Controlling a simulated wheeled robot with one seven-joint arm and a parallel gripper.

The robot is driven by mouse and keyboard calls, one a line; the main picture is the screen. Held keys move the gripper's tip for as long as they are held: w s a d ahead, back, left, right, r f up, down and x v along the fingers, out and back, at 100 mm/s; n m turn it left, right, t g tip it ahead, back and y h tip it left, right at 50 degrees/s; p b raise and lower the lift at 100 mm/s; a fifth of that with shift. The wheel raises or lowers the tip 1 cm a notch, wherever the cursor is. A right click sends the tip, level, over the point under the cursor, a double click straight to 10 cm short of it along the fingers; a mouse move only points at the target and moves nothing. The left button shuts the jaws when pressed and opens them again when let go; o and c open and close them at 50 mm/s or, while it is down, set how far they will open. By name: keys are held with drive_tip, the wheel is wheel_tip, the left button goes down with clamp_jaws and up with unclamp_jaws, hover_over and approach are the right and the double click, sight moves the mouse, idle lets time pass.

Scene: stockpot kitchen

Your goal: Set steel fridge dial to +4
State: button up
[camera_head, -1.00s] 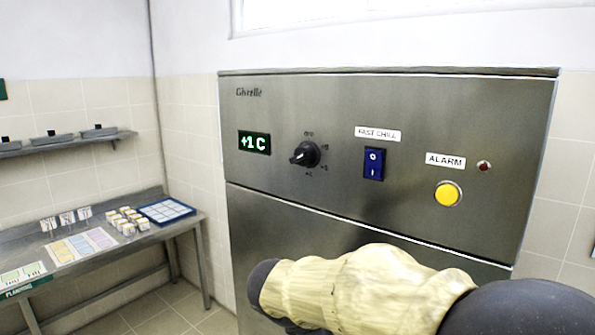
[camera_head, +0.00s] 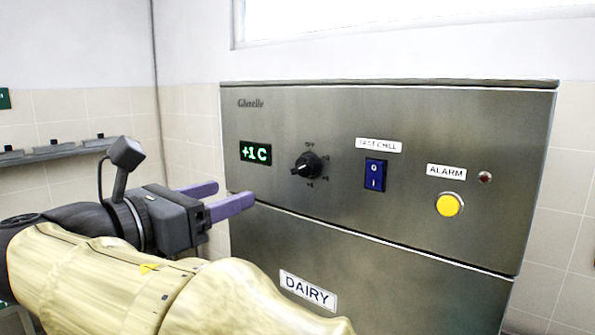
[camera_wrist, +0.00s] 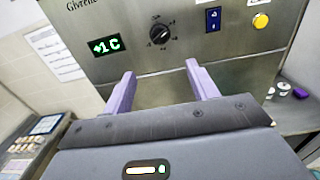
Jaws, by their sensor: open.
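The steel fridge (camera_head: 420,240) faces me with a black round dial (camera_head: 307,165) on its upper panel. The dial's pointer is turned to the left, and the marks around it are too small to read surely. Left of it, the green display (camera_head: 255,153) reads +1 C. My gripper (camera_head: 225,197) is open and empty, in front of the fridge, left of and below the dial in the head view. In the wrist view, the dial (camera_wrist: 159,33) shows beyond and above the gap between the purple fingers of my gripper (camera_wrist: 158,85), apart from them.
A blue FAST CHILL switch (camera_head: 375,174), a yellow ALARM button (camera_head: 449,205) and a small dark red lamp (camera_head: 485,177) sit right of the dial. A DAIRY label (camera_head: 308,291) is below. A bench with cards and a blue-edged tray (camera_wrist: 46,125) stands left.

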sight(297, 171)
drive_tip(key=p+x, duration=0.5)
drive_tip(key=x, duration=1.1)
drive_tip(key=shift+w+d+r, duration=0.15)
drive_tip(key=shift+w+d, duration=0.3)
drive_tip(key=shift+w, duration=0.15)
drive_tip(key=shift+c, duration=0.2)
drive_tip(key=c, duration=1)
